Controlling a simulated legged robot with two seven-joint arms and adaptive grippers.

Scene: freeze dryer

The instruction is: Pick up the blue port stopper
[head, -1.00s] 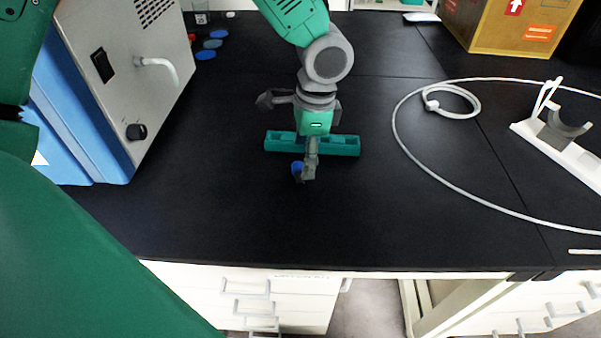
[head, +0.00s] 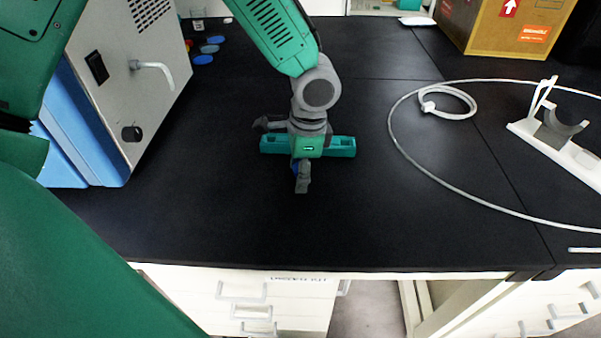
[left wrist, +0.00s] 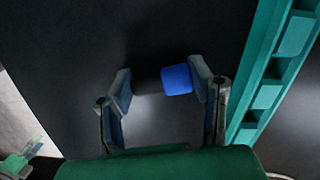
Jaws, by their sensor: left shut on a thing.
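The blue port stopper (left wrist: 177,79) lies between the two fingertips of my left gripper (left wrist: 162,84) in the left wrist view. It has a bright blue end by the right finger and a dark end by the left finger. My left gripper is shut on it from end to end. In the head view my left gripper (head: 299,176) is low over the black bench. Only a bit of the stopper's blue (head: 295,168) shows there, mostly hidden by the finger. My right gripper is not in view.
A teal slotted rack (head: 340,147) lies right by the gripper and also shows in the wrist view (left wrist: 265,95). A grey and blue machine (head: 125,95) stands left. A white hose (head: 440,180) loops on the right, near a white holder (head: 560,140). A cardboard box (head: 505,25) stands behind.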

